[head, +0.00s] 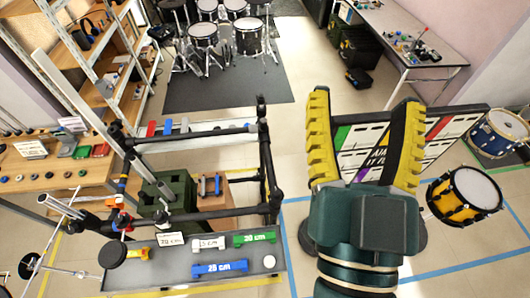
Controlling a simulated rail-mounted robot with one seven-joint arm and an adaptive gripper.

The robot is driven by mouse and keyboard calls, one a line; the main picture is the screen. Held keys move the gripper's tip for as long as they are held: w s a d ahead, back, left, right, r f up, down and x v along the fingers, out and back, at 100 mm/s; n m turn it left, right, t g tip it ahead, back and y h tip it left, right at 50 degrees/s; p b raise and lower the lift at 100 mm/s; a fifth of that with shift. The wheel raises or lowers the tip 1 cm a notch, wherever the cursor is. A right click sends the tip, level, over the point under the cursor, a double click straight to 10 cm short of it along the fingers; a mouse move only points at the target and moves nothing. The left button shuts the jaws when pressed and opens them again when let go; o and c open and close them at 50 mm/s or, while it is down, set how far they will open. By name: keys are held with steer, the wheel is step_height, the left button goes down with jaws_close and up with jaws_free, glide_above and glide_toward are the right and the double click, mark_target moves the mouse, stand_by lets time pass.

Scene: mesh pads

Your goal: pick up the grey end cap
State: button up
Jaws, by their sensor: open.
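My gripper (365,104) is large in the right half of the head view. Its two yellow-ridged fingers are spread wide apart, and no object is held between them. Several small round cap-like pieces (49,175) lie in a row on the wooden table (68,186) at the far left, well away from my gripper. They look dark or grey, but they are too small to tell which is the grey end cap. A pale round disc (269,262) lies at the right end of the grey tray (180,268), left of and below my gripper.
A black tube frame (200,137) stands left of my gripper, above the tray. The tray carries a blue bar (219,267) and a green bar (254,239). A printed board (355,135) stands behind my fingers. A yellow drum (464,195) is at the right.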

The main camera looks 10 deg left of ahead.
steer(key=shift+o, duration=0.4)
steer(key=shift+o, duration=1)
